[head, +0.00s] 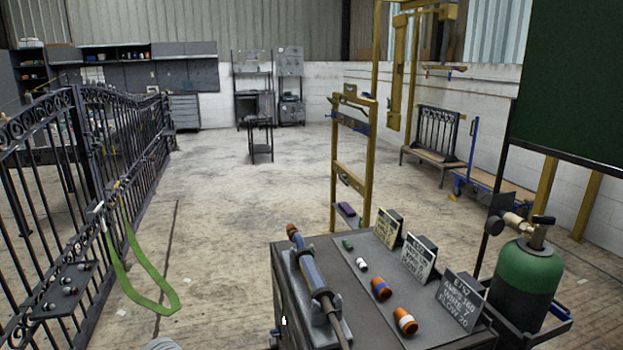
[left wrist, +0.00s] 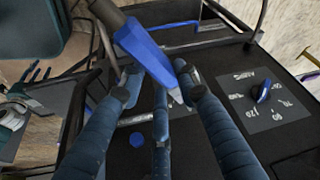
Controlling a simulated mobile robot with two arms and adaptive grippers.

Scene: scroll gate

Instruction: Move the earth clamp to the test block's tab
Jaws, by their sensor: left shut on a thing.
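In the left wrist view my left gripper (left wrist: 160,84) is shut on a blue tapered piece (left wrist: 146,55). It has a dark grey end at upper left and a pale metal tip lower right. It looks like the earth clamp, but its jaws do not show clearly. The gripper is above a dark panel (left wrist: 205,150) with a marked dial plate and a blue knob (left wrist: 263,92). I cannot make out the test block or its tab in either view. Neither gripper shows clearly in the head view.
A dark cart (head: 375,325) carries a torch-like tool (head: 318,285), several small cups and label plates. A green gas cylinder (head: 525,285) stands right of it. A metal gate (head: 80,150) with a green strap (head: 150,285) stands left. The middle floor (head: 235,230) is clear.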

